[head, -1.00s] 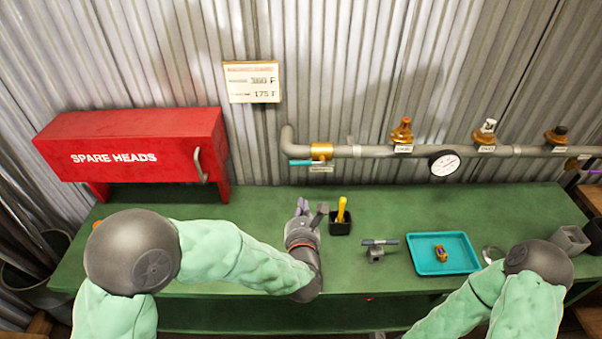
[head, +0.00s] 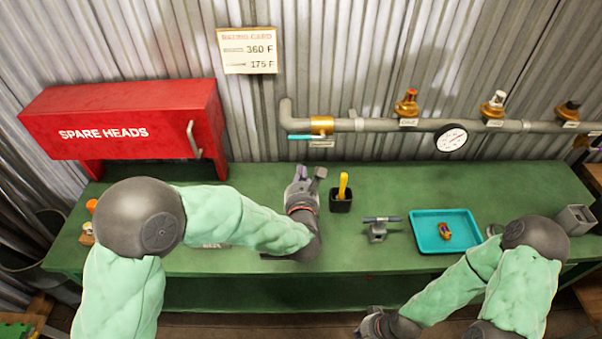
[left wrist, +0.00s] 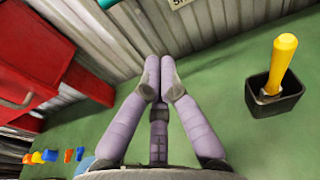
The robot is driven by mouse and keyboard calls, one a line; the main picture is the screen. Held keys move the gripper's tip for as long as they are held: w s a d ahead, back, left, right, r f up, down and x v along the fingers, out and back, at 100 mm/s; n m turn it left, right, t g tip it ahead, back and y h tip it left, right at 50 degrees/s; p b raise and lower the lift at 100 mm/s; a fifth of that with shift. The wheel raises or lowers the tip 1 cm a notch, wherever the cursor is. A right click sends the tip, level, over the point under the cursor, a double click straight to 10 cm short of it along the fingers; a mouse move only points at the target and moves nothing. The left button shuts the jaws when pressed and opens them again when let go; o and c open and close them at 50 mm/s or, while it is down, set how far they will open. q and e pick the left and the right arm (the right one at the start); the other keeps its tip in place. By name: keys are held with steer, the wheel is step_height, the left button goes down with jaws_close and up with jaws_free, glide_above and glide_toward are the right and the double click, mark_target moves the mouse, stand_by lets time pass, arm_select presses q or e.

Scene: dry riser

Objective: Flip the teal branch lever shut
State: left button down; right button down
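The teal lever (head: 300,137) sticks out to the left of a brass valve (head: 322,125) at the left end of the grey wall pipe, lying roughly along the pipe. Its end also shows at the top edge of the left wrist view (left wrist: 108,3). My left gripper (head: 303,170) is over the green bench, below and in front of the lever and apart from it. In the left wrist view its purple fingers (left wrist: 158,68) meet at the tips with nothing between them. My right gripper (head: 370,322) is low at the bottom edge, in front of the bench; its fingers are unclear.
A black cup (head: 341,203) with a yellow-handled tool stands just right of my left gripper. A red cabinet (head: 125,118) is at the left. A teal tray (head: 420,243) holds a small part. A gauge (head: 451,138) and several other valves sit along the pipe to the right.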

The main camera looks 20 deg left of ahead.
mark_target(305, 137)
arm_select(q)
steer(key=w+a+r, duration=0.1)
steer(key=w+r, duration=0.2)
steer(key=w, duration=0.3)
steer(key=shift+a+b, duration=0.35)
steer(key=shift+b, duration=0.1)
arm_select(e)
steer(key=shift+f, duration=0.55)
arm_select(q)
steer(key=shift+w, duration=0.1)
arm_select(e)
steer(key=shift+s, duration=0.15)
arm_select(q)
steer(key=shift+a+r+m, duration=0.1)
steer(key=shift+r+m, duration=0.1)
steer(key=shift+m, duration=0.2)
arm_select(e)
steer(key=shift+s+f, duration=0.1)
steer(key=shift+s, duration=0.5)
